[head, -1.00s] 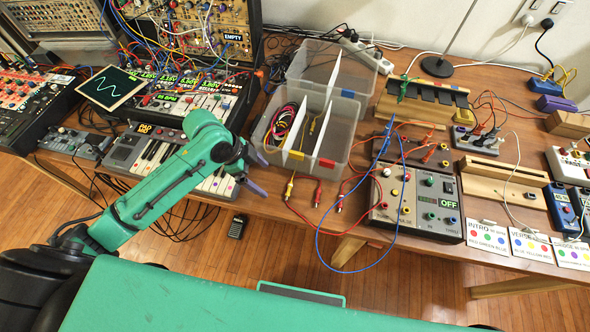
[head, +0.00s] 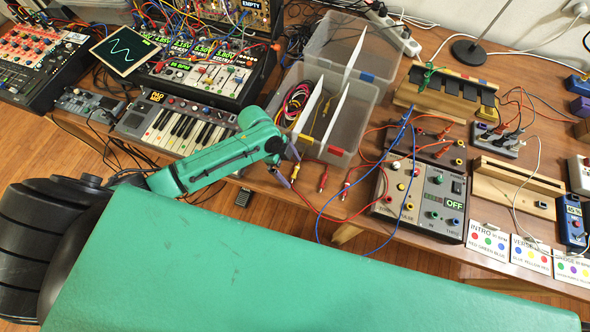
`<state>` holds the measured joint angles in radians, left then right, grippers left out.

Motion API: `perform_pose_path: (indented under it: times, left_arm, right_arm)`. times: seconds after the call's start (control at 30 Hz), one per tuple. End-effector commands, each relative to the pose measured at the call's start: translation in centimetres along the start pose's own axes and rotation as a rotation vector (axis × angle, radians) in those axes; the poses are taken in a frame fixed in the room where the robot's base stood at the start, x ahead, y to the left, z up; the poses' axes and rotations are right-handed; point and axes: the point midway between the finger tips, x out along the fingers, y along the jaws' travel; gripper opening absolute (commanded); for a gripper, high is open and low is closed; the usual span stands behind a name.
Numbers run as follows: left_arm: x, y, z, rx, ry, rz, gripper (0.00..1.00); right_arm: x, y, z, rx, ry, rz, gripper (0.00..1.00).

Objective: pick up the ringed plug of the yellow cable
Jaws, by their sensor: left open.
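The yellow cable (head: 326,107) lies in the clear divided bin (head: 338,152). Its yellow plug end (head: 295,171) hangs over the bin's front wall, at the table's front edge. A ring on it is too small to make out. My left gripper (head: 290,165) is open, with purple fingertips, at the bin's front left corner. The plug shows close to and between the fingertips; I cannot tell whether they touch it. My right gripper is not in view.
Red plugs (head: 322,181) lie just right of my left gripper. A blue cable (head: 411,150) and a grey patch box (head: 420,200) stand further right. A keyboard (head: 178,125) is on the left. The bin walls are close to the gripper.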

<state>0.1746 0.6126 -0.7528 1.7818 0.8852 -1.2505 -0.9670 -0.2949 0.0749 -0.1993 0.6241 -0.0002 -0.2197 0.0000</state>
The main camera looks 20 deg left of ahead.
Motion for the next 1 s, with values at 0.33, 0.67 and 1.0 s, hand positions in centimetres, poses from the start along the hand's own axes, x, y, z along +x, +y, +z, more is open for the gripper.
perform_pose_path:
  times: [0.33,0.67,1.0]
  left_arm:
    - [0.7,0.0,0.0,0.001,-0.001,-0.002,0.66]
    - [0.7,-0.1,0.0,0.001,-0.001,-0.002,0.2]
    - [-3.7,-0.2,-1.7,0.005,-0.001,-0.007,0.2]
  right_arm:
    - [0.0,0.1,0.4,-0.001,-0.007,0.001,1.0]
    - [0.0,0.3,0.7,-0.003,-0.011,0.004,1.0]
    - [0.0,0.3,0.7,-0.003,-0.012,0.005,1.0]
